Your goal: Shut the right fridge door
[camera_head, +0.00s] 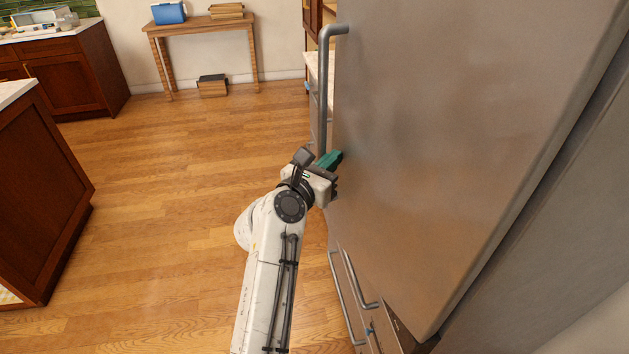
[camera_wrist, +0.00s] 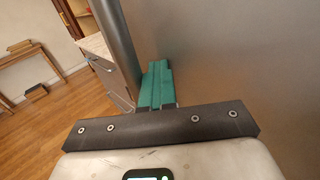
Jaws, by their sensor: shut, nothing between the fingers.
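The right fridge door (camera_head: 450,150) is a tall brushed-steel panel filling the right of the head view. It also fills the right of the wrist view (camera_wrist: 240,60). Its vertical bar handle (camera_head: 324,85) runs along the door's left edge and also shows in the wrist view (camera_wrist: 114,35). I cannot tell how far the door stands open. My gripper (camera_head: 335,158) has teal fingers, shut and empty, close to the door near the handle's lower end. In the wrist view, the fingertips (camera_wrist: 157,68) are right of the handle; contact with the door is unclear.
Lower drawers with bar handles (camera_head: 345,300) sit below the door. A dark wooden cabinet (camera_head: 40,190) stands at left. A wooden side table (camera_head: 200,30) is against the back wall. The wooden floor (camera_head: 160,190) between them is clear.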

